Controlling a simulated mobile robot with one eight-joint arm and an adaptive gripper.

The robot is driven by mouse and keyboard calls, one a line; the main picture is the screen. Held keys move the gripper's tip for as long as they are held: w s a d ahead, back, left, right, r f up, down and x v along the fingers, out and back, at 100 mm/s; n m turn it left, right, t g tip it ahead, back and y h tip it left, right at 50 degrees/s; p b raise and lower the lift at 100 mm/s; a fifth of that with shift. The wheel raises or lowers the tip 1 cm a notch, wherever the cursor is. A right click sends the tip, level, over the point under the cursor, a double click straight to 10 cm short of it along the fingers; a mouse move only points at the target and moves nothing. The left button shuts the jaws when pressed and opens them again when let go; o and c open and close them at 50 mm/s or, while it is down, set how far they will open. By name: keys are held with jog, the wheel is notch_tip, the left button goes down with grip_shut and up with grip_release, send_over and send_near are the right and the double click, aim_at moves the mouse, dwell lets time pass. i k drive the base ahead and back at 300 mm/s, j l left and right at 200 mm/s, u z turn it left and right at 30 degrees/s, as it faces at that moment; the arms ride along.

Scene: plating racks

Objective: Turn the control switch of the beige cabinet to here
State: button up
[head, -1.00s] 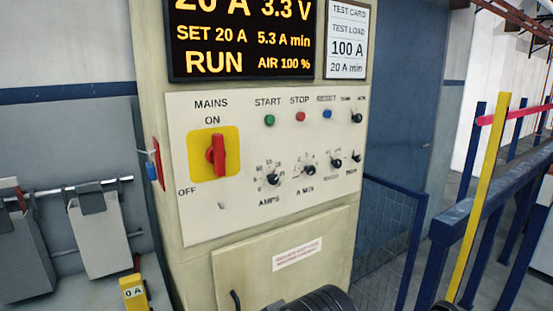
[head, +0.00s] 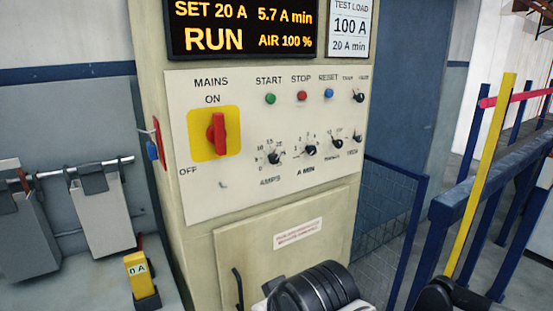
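The beige cabinet (head: 205,264) stands in the middle of the head view, with a pale control panel (head: 240,187) on its front. A small black knob (head: 359,96) sits at the panel's upper right. Black and white parts of my arm show at the bottom edge, apart from the panel in the picture. My gripper's fingertips are not in view.
The panel also has a red mains switch (head: 217,134) on yellow and two larger dials. The display (head: 240,29) reads RUN. A yellow 0 A block (head: 138,275) stands lower left. A blue railing (head: 480,180) with a yellow post (head: 482,170) is at the right.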

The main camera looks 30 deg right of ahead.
aim_at(361, 98)
jog(key=z, duration=1.25)
